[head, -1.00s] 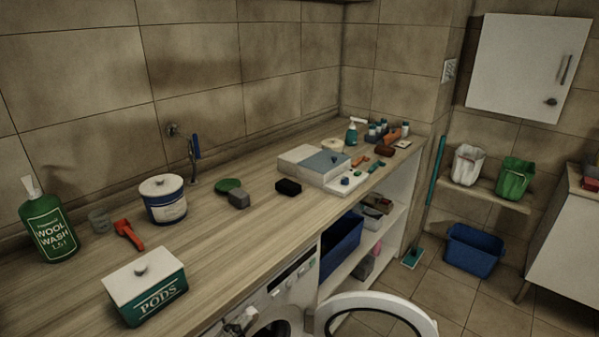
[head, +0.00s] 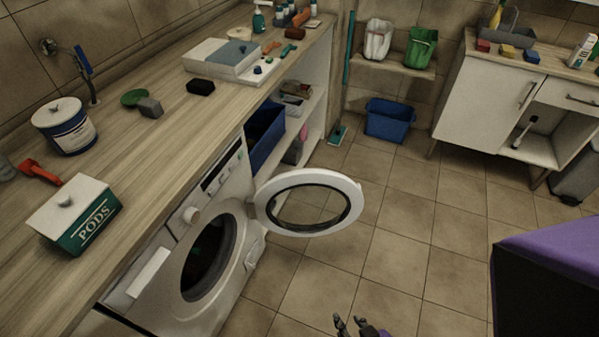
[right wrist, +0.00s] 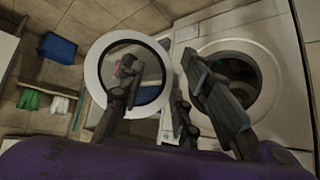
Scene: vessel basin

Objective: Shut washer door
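The white washer (head: 165,290) stands under the counter. Its round door (head: 354,212), a white ring with a clear centre, is swung wide open to the right of the dark drum opening (head: 208,258). My right gripper (head: 351,325) shows at the bottom edge of the head view, below the door and apart from it. In the right wrist view, the open door (right wrist: 92,76) is behind the left finger and the washer front (right wrist: 212,45) is at right. The right gripper's fingers (right wrist: 158,85) are spread with nothing between them. My left gripper is out of view.
The wooden counter (head: 150,140) above holds a green pods box (head: 85,235) and other items. Open shelves with a blue bin (head: 266,135) lie behind the door. A blue basket (head: 388,120) stands farther back. The tiled floor (head: 400,250) right of the door is clear.

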